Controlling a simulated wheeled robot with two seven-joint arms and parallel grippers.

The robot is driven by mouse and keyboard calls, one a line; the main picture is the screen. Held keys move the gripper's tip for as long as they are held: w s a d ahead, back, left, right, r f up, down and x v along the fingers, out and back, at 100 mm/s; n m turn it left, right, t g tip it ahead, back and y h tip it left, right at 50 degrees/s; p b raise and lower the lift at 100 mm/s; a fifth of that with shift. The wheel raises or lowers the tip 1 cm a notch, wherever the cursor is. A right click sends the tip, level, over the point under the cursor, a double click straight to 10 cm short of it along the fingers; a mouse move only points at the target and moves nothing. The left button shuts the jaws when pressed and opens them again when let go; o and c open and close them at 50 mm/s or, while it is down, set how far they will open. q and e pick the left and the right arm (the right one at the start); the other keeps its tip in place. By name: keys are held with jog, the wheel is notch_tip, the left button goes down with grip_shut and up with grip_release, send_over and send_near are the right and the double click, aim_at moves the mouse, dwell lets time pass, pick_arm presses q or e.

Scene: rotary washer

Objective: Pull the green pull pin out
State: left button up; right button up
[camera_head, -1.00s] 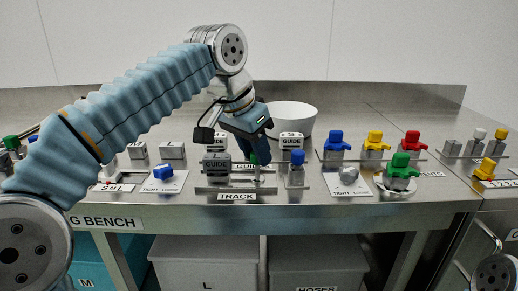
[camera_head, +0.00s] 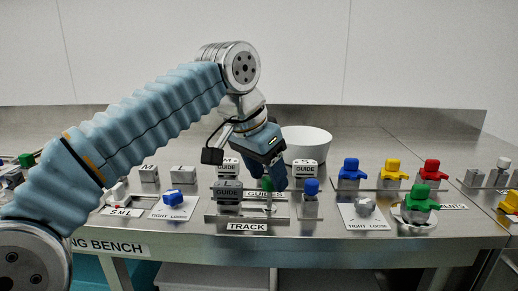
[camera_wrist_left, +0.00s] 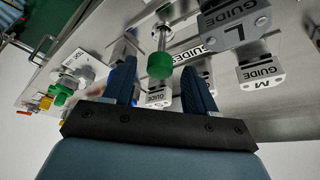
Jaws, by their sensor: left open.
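The green pull pin has a round green knob (camera_wrist_left: 160,65) on a thin metal shaft in the left wrist view. In the head view its green knob (camera_head: 267,184) shows at the track, partly hidden by my gripper. My left gripper (camera_head: 275,179) is open and points down at the knob. In the left wrist view the two blue fingers (camera_wrist_left: 160,90) stand apart, with the knob in the gap between them as seen there. I cannot tell whether they touch it. My right gripper is not in view.
Grey guide blocks (camera_head: 227,192) stand close around the pin on the track. A blue-topped fixture (camera_head: 311,188) is just right of it. A white bowl (camera_head: 308,143) stands behind. Blue, yellow, red and green knobs (camera_head: 420,196) line the right side of the bench.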

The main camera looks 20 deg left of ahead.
pick_arm(q)
jog(key=p+v, duration=0.2)
jog(key=v, duration=1.1)
jog(key=shift+s, duration=0.1)
